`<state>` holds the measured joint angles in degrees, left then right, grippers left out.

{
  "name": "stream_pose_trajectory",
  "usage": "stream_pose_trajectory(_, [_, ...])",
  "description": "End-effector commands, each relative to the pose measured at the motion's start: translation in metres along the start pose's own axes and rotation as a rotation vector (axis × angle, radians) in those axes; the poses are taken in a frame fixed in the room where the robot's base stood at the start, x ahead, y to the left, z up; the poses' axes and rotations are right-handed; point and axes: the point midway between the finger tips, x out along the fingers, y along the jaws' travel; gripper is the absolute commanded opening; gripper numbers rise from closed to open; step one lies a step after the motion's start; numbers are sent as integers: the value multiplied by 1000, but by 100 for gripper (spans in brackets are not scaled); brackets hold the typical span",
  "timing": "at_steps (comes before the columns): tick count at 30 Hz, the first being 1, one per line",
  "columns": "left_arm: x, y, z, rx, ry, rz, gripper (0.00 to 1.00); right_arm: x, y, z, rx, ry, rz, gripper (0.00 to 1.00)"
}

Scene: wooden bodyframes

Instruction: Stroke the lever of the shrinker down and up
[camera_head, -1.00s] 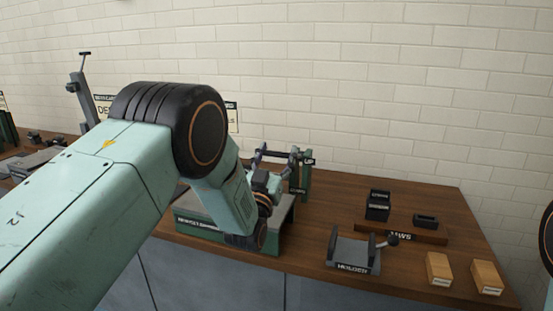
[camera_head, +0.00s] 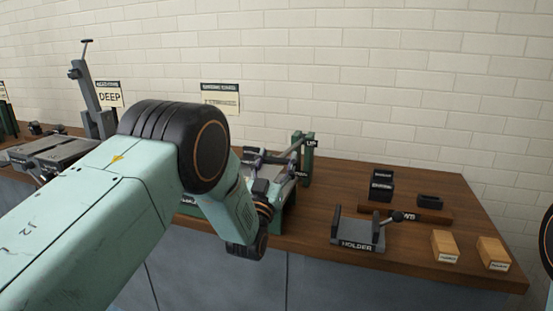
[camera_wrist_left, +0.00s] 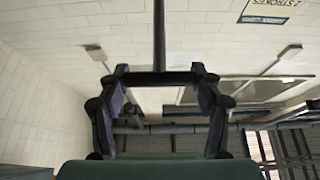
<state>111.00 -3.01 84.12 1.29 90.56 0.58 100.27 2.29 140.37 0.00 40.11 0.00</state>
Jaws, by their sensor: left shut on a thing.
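The shrinker's green body shows in the head view (camera_head: 288,205), largely hidden behind my left arm. Its green post (camera_head: 304,160) carries an UP label (camera_head: 311,143) and a lower label too small to read surely. My left gripper (camera_head: 268,158) is at the lever beside this post, below the post's top. In the left wrist view, the lever's dark rod (camera_wrist_left: 158,35) runs down from the top edge to a crossbar between the fingertips. The left gripper (camera_wrist_left: 157,76) is shut on that crossbar. My right gripper is out of view.
A grey holder (camera_head: 358,246) with a ball-ended handle stands right of the shrinker. Black jaws (camera_head: 381,187) sit on a wooden board behind it. Two wooden blocks (camera_head: 446,246) lie near the bench's right front edge. Another machine (camera_head: 92,100) stands at the left.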

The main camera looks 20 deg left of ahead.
Motion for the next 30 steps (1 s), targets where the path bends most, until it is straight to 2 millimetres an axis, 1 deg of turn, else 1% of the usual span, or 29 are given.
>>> stream_pose_trajectory(1, [-4, 0, 6, 0, -12, 1, 8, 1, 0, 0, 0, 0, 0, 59])
stream_pose_trajectory(14, [-8, 1, 9, 0, -19, 2, 8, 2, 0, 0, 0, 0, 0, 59])
stream_pose_trajectory(15, [-8, 1, 9, 0, -20, 2, 67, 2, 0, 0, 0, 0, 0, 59])
stream_pose_trajectory(23, [-5, 0, 5, 0, -10, 1, 89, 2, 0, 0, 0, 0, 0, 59])
stream_pose_trajectory(30, [-4, 0, 4, 0, -6, 1, 89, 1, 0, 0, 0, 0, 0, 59])
